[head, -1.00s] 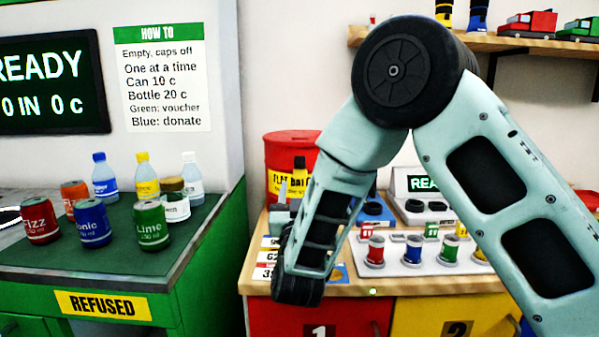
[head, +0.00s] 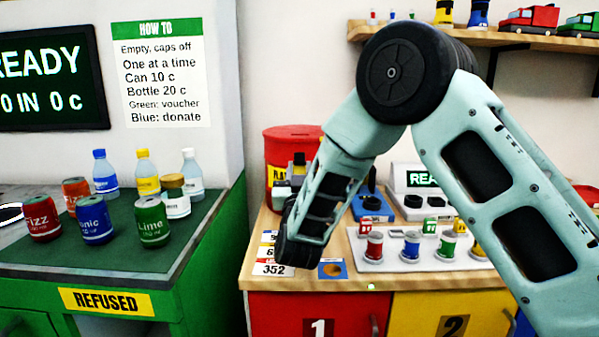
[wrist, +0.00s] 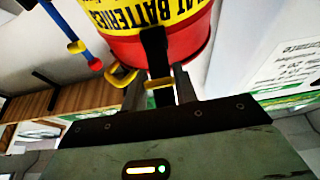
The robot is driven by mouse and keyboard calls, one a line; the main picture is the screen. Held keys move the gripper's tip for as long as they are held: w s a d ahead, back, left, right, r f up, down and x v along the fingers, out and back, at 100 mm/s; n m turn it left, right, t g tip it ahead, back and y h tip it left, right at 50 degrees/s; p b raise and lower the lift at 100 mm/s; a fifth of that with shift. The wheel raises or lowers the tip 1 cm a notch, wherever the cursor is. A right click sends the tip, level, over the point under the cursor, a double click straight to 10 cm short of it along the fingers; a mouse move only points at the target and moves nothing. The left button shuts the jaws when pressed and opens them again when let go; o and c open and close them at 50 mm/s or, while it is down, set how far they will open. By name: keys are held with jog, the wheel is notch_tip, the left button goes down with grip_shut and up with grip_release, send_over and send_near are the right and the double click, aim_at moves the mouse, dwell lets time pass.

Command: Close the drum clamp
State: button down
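The red drum (head: 280,143) with a yellow batteries label stands at the back left of the wooden counter in the head view. It also shows in the wrist view (wrist: 190,50), close up with its label upside down. A black lever-like clamp part (wrist: 155,50) with yellow pieces beside it is on the drum's near side. My gripper (wrist: 160,88) has its two grey fingers apart, one on either side of the clamp's lower part. I cannot tell whether they touch it. In the head view my arm hides part of the counter near the drum.
Number cards (head: 272,269) lie at the counter's front left. A blue-red rod (wrist: 70,35) shows left of the drum in the wrist view. Cans and bottles stand on the green counter (head: 110,255).

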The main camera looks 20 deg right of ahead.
aim_at(299, 159)
jog(key=shift+w+r+g+y+p, duration=0.1)
jog(key=shift+r+g+y+p, duration=0.3)
jog(key=shift+r+g+p, duration=1.25)
jog(key=p, duration=0.3)
jog(key=g+p, duration=0.1)
jog(key=p, duration=0.2)
jog(key=shift+w+g+y, duration=0.2)
jog(key=shift+g+y, duration=0.05)
jog(key=shift+y, duration=0.15)
jog(key=g+p, duration=0.1)
jog(key=p, duration=0.1)
jog(key=g+p, duration=0.1)
jog(key=p, duration=0.2)
jog(key=w+r+g+y+p, duration=0.1)
jog(key=p, duration=0.2)
jog(key=shift+d, duration=0.25)
jog(key=g+p, duration=0.1)
jog(key=p, duration=0.1)
jog(key=g+p, duration=0.1)
jog(key=p, duration=0.2)
jog(key=shift+w+r+y, duration=0.15)
jog(key=shift+w+y, duration=0.15)
jog(key=p, duration=0.2)
jog(key=g+p, duration=0.1)
jog(key=p, duration=0.1)
jog(key=shift+w+d+g+y, duration=0.15)
jog(key=shift+w+g+y, duration=0.1)
jog(key=shift+g+y, duration=0.05)
jog(key=shift+f, duration=0.25)
